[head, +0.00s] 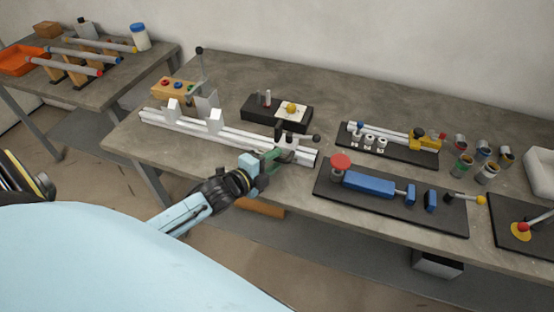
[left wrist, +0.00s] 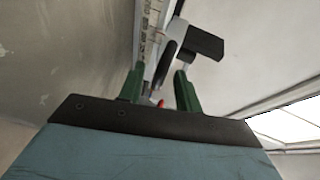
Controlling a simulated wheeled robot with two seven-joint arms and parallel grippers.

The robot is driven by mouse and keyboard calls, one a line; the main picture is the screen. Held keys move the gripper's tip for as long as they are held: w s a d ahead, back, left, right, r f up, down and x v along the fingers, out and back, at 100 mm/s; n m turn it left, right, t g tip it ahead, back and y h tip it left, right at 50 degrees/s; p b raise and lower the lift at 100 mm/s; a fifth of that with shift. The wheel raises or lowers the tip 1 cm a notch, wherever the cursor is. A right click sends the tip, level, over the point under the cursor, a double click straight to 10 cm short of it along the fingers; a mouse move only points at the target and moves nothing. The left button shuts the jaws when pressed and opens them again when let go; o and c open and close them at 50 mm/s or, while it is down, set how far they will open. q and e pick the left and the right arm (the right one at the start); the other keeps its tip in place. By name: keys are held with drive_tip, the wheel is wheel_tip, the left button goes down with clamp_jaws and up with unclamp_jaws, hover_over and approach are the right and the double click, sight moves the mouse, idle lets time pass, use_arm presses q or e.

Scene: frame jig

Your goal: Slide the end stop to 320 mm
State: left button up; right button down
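The white rail (head: 240,135) lies along the front of the table. A dark end stop (head: 287,143) sits near its right end, with a black knob (head: 317,138) beside it. My left gripper (head: 275,157) is at the end stop from the front, its green fingers partly overlapping it. In the left wrist view the two green fingers (left wrist: 160,78) stand apart. A black lever (left wrist: 166,62) shows between them, with space visible on its left side. The scale strip (left wrist: 150,35) runs beyond it. The scale reading is too small to make out. My right gripper is not seen.
White blocks (head: 215,121) stand on the rail to the left. Behind it is a black box (head: 262,112) with a yellow knob. A blue clamp fixture (head: 370,184) with a red knob stands close on the right. A wooden block (head: 175,90) is behind the rail's left end.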

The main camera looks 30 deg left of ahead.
use_arm(q)
drive_tip(key=shift+x, duration=0.85)
clamp_jaws()
